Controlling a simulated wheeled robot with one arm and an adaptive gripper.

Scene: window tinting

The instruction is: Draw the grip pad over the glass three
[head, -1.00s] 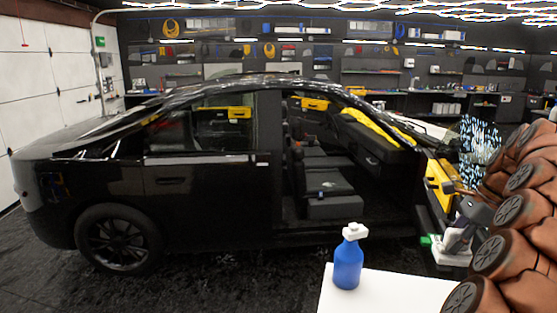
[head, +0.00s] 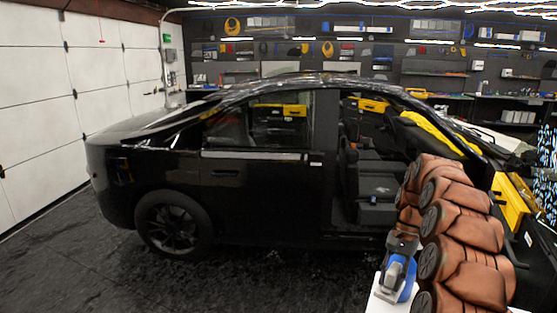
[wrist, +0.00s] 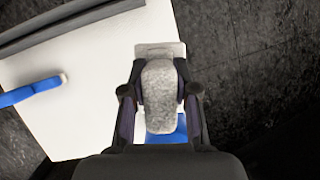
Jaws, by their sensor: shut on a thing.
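My gripper (head: 398,248) is low at the right in the head view, over the white table's edge. In the wrist view its fingers (wrist: 160,105) are shut on a grey, rough-faced block, the grip pad (wrist: 158,85). A pale plate shows just beyond the pad. The black car stands side-on across the head view. Its side window glass (head: 258,122) is in place and dark, well left of my gripper and apart from it. I cannot tell which pane is glass three. My arm hides part of the car's front.
The white table (wrist: 90,75) lies below my gripper. A blue item with a pale tip (wrist: 32,90) lies on it. An open door with yellow panel (head: 509,200) is at right. Floor at left is free.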

